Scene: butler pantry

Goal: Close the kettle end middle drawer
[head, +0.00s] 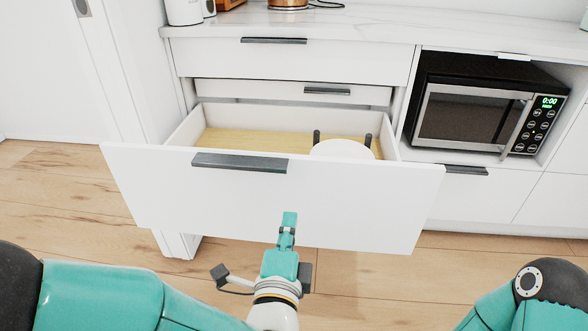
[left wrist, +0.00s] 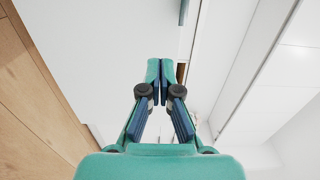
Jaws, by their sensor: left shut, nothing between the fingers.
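The wide white drawer (head: 150,190) is pulled well out of the cabinet, below the top drawer. Its front carries a dark bar handle (head: 240,163). Inside are a wooden-looking bottom, a round white item (head: 342,149) and dark upright pegs. My left gripper (head: 289,219) is shut and empty, its tips at the lower middle of the drawer front, right of and below the handle. In the left wrist view its fingers (left wrist: 160,70) are together beside a large white panel (left wrist: 100,45). I cannot tell whether they touch it. My right gripper is out of view.
A top drawer (head: 290,62) is shut. A narrower recessed drawer front (head: 285,91) sits behind the open one. A microwave (head: 470,115) stands in a niche at the right. A copper-coloured object (head: 288,3) with a cord is on the marble-like counter (head: 400,28).

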